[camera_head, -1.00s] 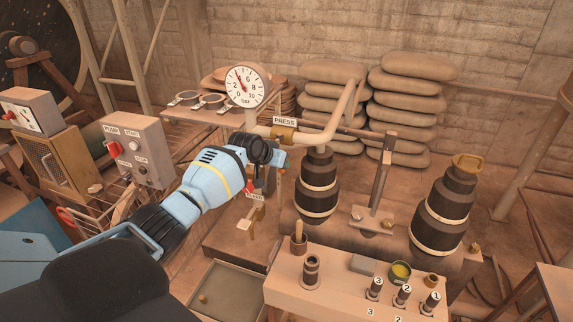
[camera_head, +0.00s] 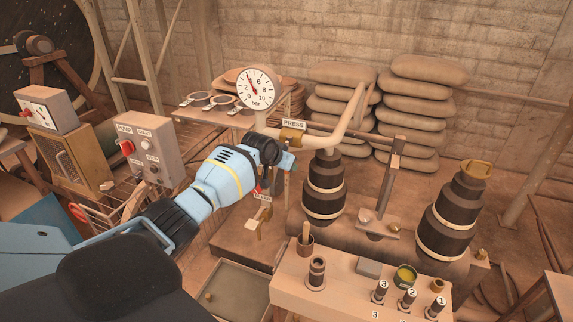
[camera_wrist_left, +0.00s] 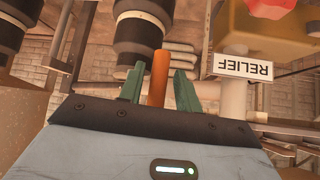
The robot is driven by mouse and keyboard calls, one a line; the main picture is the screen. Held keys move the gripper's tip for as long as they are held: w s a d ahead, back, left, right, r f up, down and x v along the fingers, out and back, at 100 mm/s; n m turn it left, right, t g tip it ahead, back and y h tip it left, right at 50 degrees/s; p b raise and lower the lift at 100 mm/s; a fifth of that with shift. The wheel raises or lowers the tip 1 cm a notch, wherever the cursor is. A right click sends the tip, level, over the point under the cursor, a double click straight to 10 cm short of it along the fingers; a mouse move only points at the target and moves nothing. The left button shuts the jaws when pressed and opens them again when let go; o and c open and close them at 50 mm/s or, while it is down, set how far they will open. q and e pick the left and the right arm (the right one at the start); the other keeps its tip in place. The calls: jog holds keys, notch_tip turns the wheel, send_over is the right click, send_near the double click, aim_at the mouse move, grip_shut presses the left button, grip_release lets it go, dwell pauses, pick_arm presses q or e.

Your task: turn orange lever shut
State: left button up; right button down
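The orange lever (camera_wrist_left: 160,78) stands upright in the left wrist view, between the two green fingers of my left gripper (camera_wrist_left: 159,88). The fingers are apart, one on each side of it, with narrow gaps that still seem to show. In the head view my left gripper (camera_head: 289,162) is beside the pipework, just below the PRESS label (camera_head: 293,124). There its own body largely hides the lever. A white RELIEF label (camera_wrist_left: 242,67) appears upside down beside the lever in the wrist view. My right gripper is not in view.
A pressure gauge (camera_head: 257,88) and a pale bent pipe (camera_head: 340,133) stand close behind my gripper. A control box (camera_head: 150,148) is to the left. Black cylinders (camera_head: 323,190) and a bench with numbered pegs (camera_head: 290,270) are to the right. Stacked sacks (camera_head: 425,105) lie behind.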

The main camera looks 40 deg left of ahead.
pick_arm(q)
jog(key=shift+o, duration=0.2)
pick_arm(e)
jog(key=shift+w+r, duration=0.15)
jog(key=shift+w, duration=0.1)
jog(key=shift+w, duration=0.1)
